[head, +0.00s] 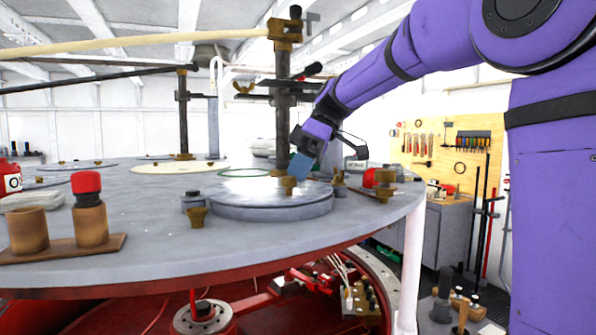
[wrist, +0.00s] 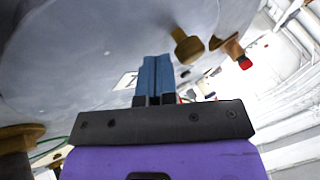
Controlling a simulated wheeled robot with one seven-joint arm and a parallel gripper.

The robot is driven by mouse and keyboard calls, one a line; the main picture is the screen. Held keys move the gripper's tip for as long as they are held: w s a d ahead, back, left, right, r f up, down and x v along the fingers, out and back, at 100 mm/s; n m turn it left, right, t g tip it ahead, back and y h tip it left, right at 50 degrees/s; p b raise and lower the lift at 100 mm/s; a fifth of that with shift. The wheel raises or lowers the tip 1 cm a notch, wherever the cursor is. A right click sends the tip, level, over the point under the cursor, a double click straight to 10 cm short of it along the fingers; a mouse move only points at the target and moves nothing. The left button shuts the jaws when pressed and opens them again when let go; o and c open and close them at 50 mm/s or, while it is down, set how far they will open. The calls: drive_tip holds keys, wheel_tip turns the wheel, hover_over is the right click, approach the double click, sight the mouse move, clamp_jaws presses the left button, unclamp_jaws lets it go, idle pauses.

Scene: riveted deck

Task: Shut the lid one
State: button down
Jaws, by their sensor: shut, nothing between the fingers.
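A round grey lid (head: 255,203) lies about flat on the big grey round deck, near its front right edge. A brass knob (head: 289,185) stands on the lid's top. My gripper (head: 298,166) reaches down from the upper right, its blue fingers together and empty, just above or behind the knob. I cannot tell whether they touch the lid. In the wrist view the shut blue fingers (wrist: 156,72) are in front of a grey surface, with a brass fitting (wrist: 187,46) to their right. Part of a white label shows beside the fingers.
Brass clamps stand on the deck beside the lid, on its left (head: 196,216) and right (head: 385,187). A dark upright post (head: 282,120) rises behind it. A wooden stand with cylinders (head: 89,222) is at the left. The deck between stand and lid is mostly clear.

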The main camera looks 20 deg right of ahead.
sight(300, 195)
drive_tip(key=shift+s+a, duration=0.2)
drive_tip(key=shift+s, duration=0.15)
drive_tip(key=shift+s+a+m+t, duration=0.2)
drive_tip(key=shift+s+m, duration=0.1)
drive_tip(key=shift+s, duration=0.25)
drive_tip(key=shift+s+a+m+t, duration=0.1)
drive_tip(key=shift+s+m+t, duration=0.15)
drive_tip(key=shift+s, duration=0.3)
drive_tip(key=shift+s+a+m, duration=0.15)
drive_tip(key=shift+s+m, duration=0.2)
drive_tip(key=shift+s, duration=0.05)
drive_tip(key=shift+f, duration=0.1)
drive_tip(key=shift+w, duration=0.1)
